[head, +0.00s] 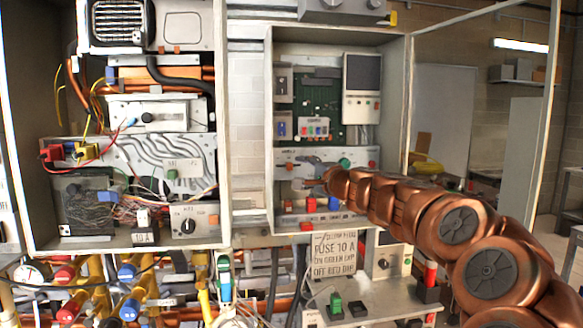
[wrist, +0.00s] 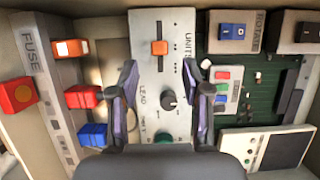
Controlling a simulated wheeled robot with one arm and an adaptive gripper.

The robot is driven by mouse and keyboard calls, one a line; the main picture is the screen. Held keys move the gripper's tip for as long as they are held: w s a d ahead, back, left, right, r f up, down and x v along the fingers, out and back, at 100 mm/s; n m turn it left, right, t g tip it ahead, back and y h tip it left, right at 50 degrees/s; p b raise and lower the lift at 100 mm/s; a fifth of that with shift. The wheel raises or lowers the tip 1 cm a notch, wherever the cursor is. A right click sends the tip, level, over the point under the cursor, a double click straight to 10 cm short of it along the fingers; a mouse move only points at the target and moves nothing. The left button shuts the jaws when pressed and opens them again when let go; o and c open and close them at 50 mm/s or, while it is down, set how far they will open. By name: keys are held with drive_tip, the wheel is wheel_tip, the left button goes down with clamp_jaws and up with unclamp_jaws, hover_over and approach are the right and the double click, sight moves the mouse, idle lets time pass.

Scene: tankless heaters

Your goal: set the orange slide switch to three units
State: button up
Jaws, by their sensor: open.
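The orange slide switch (wrist: 159,48) sits about midway along a dark slot on a pale panel (wrist: 146,100) labelled UNITS, with small dot marks beside the slot. In the head view it is a tiny orange spot (head: 290,167) at the panel's left. My gripper (wrist: 167,70) is open in the wrist view, its fingers on either side of the panel. The switch lies between and just beyond the fingertips, with no visible contact. In the head view my gripper (head: 308,184) is small and in front of the panel; its fingers are hard to make out.
A dark LEAD knob (wrist: 168,98) and a teal knob (wrist: 163,139) share the panel. Red, orange and blue fuse blocks (wrist: 82,97) stand close left. A green circuit board (wrist: 240,110) with coloured buttons lies right. The cabinet wall (head: 271,130) bounds the space.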

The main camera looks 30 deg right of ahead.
sight(291, 167)
drive_tip(key=shift+w+p, duration=0.5)
drive_tip(key=shift+w, duration=1.9)
drive_tip(key=shift+c, duration=0.3)
clamp_jaws()
